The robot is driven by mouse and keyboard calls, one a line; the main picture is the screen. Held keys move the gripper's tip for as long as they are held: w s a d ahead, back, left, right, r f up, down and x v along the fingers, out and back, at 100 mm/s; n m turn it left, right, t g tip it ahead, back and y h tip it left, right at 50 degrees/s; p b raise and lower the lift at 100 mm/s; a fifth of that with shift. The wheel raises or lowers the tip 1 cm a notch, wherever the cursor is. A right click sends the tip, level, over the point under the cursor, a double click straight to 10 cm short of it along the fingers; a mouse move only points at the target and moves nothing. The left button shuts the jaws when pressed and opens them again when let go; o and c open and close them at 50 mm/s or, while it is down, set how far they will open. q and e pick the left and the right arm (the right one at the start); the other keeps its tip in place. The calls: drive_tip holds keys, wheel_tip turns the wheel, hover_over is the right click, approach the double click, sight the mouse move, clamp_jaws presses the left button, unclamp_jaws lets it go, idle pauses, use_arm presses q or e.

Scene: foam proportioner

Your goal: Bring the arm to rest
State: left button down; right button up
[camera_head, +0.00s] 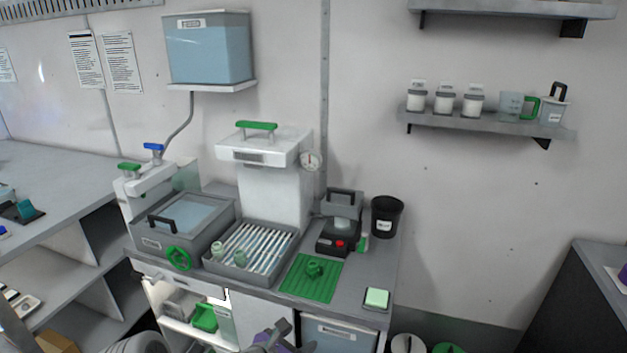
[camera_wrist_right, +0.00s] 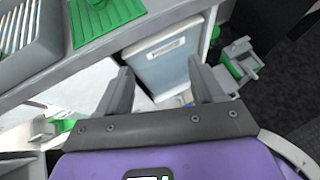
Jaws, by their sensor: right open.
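My right gripper (camera_head: 279,337) shows at the bottom edge of the head view, in front of the workstation's lower cabinets. In the right wrist view its two dark fingers stand apart with nothing between them (camera_wrist_right: 160,72). Beyond the fingers is a blue-grey bin (camera_wrist_right: 165,62) under the counter, which also shows in the head view (camera_head: 338,335). I cannot tell the exact gap to the bin. My left gripper is not in view.
A green-handled item (camera_wrist_right: 238,62) stands on the floor right of the bin.

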drive_tip(key=s+d+f+m+g+y, duration=0.1)
drive_tip(key=s+d+f+m+g, duration=0.25)
drive_tip(key=f, duration=0.45)
drive_tip(key=s+d+f+m+g+y, duration=0.15)
drive_tip(key=d+f+g, duration=0.25)
drive_tip(key=f, duration=0.4)
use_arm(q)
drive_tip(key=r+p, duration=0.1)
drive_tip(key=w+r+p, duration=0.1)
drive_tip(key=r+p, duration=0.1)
use_arm(e)
drive_tip(key=s+d+f+m+g+y, duration=0.1)
drive_tip(key=s+d+f+m+y, duration=0.2)
drive_tip(key=s+m, duration=0.5)
drive_tip(key=s+d+f+m+g+y, duration=0.1)
drive_tip(key=s+d+f+m+y, duration=0.2)
drive_tip(key=m, duration=1.5)
drive_tip(key=s+f+y, duration=0.2)
drive_tip(key=s+f, duration=0.2)
drive_tip(key=s, duration=0.1)
drive_tip(key=shift+d+y, duration=0.2)
drive_tip(key=shift+y, duration=0.15)
